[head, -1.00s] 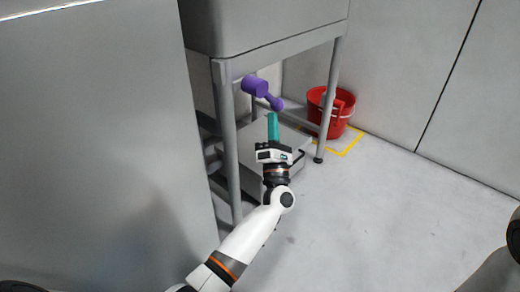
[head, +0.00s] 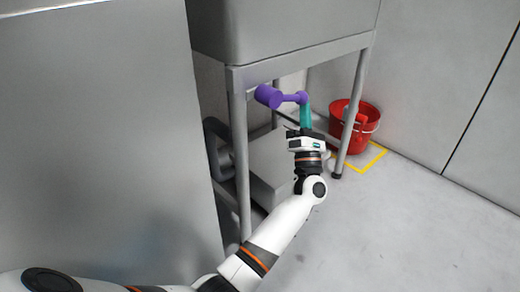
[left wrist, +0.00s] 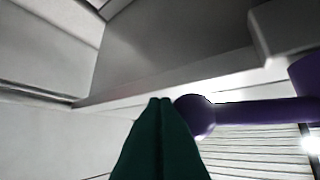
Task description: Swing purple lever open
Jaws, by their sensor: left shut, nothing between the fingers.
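The purple lever (head: 284,97) sits under the metal sink frame, with a thick cylinder at its left and a thin arm ending in a round knob at its right. My left gripper (head: 305,101) has teal fingers, shut and empty, pointing up beside the knob end. In the left wrist view the shut fingers (left wrist: 161,105) stand just left of the knob, and the lever (left wrist: 240,113) runs off to the right. They look very close; I cannot tell if they touch. My right gripper is not in view.
The metal sink frame (head: 300,58) stands over the lever, with a front leg (head: 241,165) to the left of my arm. A grey box (head: 275,165) lies below. A red bucket (head: 352,128) stands on a yellow floor marking at the right. The floor at front right is clear.

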